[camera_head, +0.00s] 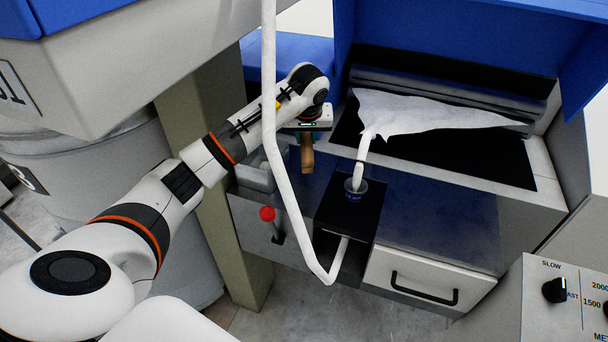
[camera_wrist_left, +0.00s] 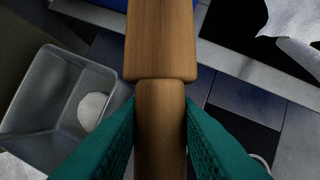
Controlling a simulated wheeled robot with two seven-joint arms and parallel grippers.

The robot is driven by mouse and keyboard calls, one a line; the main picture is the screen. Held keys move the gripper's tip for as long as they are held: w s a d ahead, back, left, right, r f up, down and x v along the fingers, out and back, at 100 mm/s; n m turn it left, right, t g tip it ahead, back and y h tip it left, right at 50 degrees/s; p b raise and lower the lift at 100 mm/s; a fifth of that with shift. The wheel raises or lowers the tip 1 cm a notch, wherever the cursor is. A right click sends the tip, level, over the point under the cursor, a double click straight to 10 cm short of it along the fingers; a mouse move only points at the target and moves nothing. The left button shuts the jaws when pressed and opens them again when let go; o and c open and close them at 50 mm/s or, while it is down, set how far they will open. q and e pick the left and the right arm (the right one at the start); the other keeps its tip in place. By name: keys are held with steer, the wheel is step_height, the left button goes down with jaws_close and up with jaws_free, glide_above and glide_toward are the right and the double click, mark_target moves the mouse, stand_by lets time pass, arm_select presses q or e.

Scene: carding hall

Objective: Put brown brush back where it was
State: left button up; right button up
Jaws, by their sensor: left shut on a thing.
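The brown brush (camera_head: 307,155) hangs below my left gripper (camera_head: 307,128) in the head view, over the left end of the machine's table. In the left wrist view the brush (camera_wrist_left: 160,40) runs up the middle of the picture, and its narrower wooden handle lies between the teal fingers of the left gripper (camera_wrist_left: 160,125). The left gripper is shut on this handle. The arm and wrist hide part of the brush in the head view. My right gripper is not in view.
A grey open bin (camera_head: 250,178) stands left of the brush; a whitish lump lies in it in the wrist view (camera_wrist_left: 92,110). A white sliver (camera_head: 275,150) hangs in front of the arm. A red knob (camera_head: 267,214), black block (camera_head: 348,207) and drawer (camera_head: 428,275) are nearby.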

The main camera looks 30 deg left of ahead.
arm_select(q)
step_height(320, 180, down, 9)
steer(key=shift+f+p, duration=0.1)
steer(key=shift+p, duration=0.75)
steer(key=shift+f, duration=0.25)
steer(key=shift+f, duration=0.1)
steer(key=shift+a+f, duration=0.1)
steer(key=shift+f, duration=0.05)
steer(key=o, duration=0.9)
